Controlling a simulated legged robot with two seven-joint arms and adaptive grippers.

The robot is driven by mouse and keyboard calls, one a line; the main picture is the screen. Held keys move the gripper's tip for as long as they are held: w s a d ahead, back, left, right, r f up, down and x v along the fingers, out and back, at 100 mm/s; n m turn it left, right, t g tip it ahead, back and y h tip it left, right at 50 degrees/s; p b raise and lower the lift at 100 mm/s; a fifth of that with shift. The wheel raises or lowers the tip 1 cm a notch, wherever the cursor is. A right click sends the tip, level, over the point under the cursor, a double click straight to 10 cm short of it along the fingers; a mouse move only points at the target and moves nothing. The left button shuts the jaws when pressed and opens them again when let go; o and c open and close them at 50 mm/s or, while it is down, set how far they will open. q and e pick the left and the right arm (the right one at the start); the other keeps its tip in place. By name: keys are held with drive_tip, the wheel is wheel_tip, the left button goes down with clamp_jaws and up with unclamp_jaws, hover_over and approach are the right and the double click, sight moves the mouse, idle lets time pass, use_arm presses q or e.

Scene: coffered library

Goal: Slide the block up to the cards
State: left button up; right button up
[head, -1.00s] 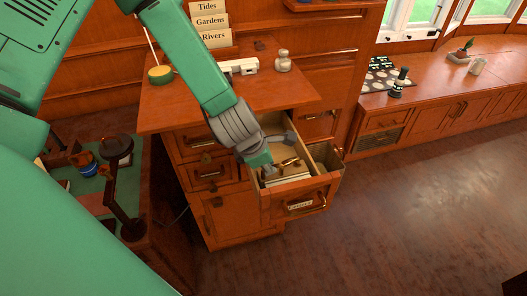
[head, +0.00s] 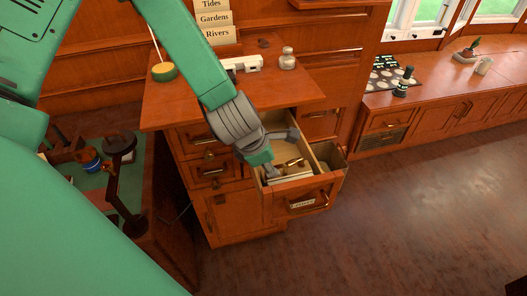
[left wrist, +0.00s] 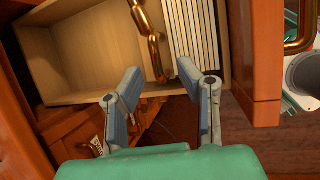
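The open drawer (head: 325,190) holds a row of pale cards (head: 290,177) at its front end; the cards (left wrist: 193,35) also show in the left wrist view. The block, a thin wooden upright with a brass handle (left wrist: 152,42), stands next to the cards; its handle (head: 294,162) shows in the head view. Behind the block the drawer floor is bare. My left gripper (head: 279,153) is over the drawer, fingers apart and empty. In the left wrist view its fingertips (left wrist: 161,74) lie to either side of the handle's line; I cannot tell whether they touch anything. My right gripper is not in view.
The cabinet top (head: 185,105) carries a green round pot (head: 164,72), a white device (head: 243,63), a glass jar (head: 287,59) and labelled files (head: 216,25). A dark lamp (head: 120,150) stands at the left. The floor (head: 400,220) at the right is clear.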

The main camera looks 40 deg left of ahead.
use_arm(q)
drive_tip(key=v, duration=1)
drive_tip(key=shift+f, duration=0.1)
drive_tip(key=shift+f, duration=0.1)
drive_tip(key=s+f+m+g+b, duration=0.1)
drive_tip(key=s+f+m+b, duration=0.1)
drive_tip(key=s+f+m, duration=0.4)
drive_tip(key=s+a+f+m+g+y+b, duration=0.1)
drive_tip(key=s+f+m+b, duration=0.2)
drive_tip(key=f+m, duration=0.9)
drive_tip(key=s+f+m+g+b, duration=0.2)
drive_tip(key=s+f+m+b, duration=0.1)
drive_tip(key=s+f+m, duration=0.6)
wheel_tip(320, 180, down, 3)
drive_tip(key=shift+s+a+m, duration=0.25)
drive_tip(key=shift+m, duration=0.25)
drive_tip(key=shift+w, duration=0.1)
